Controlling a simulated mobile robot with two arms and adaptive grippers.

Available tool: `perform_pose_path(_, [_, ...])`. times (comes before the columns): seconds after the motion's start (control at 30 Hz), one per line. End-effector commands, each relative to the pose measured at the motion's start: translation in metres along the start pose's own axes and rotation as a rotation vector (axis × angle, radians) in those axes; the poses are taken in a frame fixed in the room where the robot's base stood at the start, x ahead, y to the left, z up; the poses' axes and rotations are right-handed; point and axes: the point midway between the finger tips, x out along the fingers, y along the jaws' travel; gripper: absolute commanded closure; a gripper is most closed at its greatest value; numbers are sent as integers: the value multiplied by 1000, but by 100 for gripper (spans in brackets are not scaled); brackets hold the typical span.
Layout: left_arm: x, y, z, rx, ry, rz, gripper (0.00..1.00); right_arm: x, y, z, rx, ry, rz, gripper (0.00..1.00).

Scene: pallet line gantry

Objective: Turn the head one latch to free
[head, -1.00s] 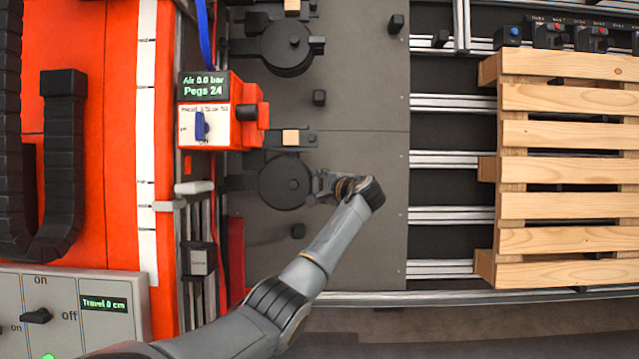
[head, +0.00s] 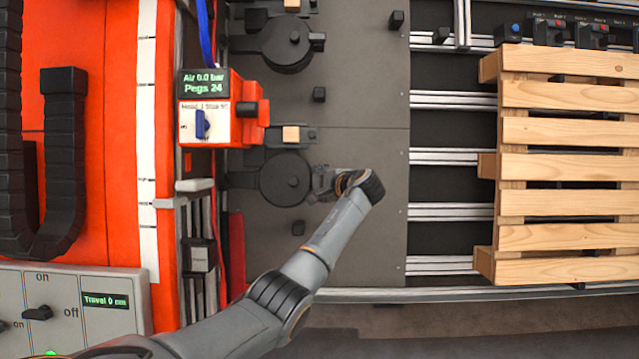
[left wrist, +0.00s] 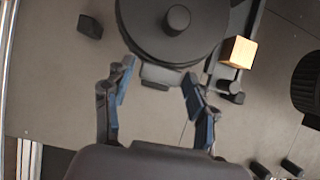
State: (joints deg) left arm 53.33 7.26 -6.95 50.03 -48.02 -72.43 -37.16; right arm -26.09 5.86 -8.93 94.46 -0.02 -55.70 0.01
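A red box (head: 247,112) reads "Air 0.0 bar, Pegs 24". Below that, its small-lettered white plate, apparently marked Head 1, carries a blue lever (head: 202,124) that stands upright. A round black disc (head: 286,178) with a central knob lies below and right of the box; it also shows in the left wrist view (left wrist: 172,25). My left gripper (head: 318,183) is at the disc's right edge. In the left wrist view my left gripper (left wrist: 158,76) is open, its fingers apart on either side of a small black tab (left wrist: 162,76) on the disc's rim. My right gripper is not in view.
A small wooden block (head: 291,134) sits on a black holder above the disc. A second black disc (head: 287,45) lies farther up. A wooden pallet (head: 565,131) is at the right. A grey switch panel (head: 75,305) is at lower left. The grey plate (head: 365,95) is mostly clear.

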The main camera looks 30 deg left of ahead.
Motion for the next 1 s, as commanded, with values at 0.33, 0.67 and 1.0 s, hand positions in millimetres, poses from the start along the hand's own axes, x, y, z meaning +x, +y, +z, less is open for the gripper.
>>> perform_pose_path(0.33, [-31,0,-1,-1,4,-3,43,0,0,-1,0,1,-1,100])
perform_pose_path(0.67, [-99,0,-1,0,2,-1,43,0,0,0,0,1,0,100])
perform_pose_path(1.0, [-120,0,0,1,-1,1,43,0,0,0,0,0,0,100])
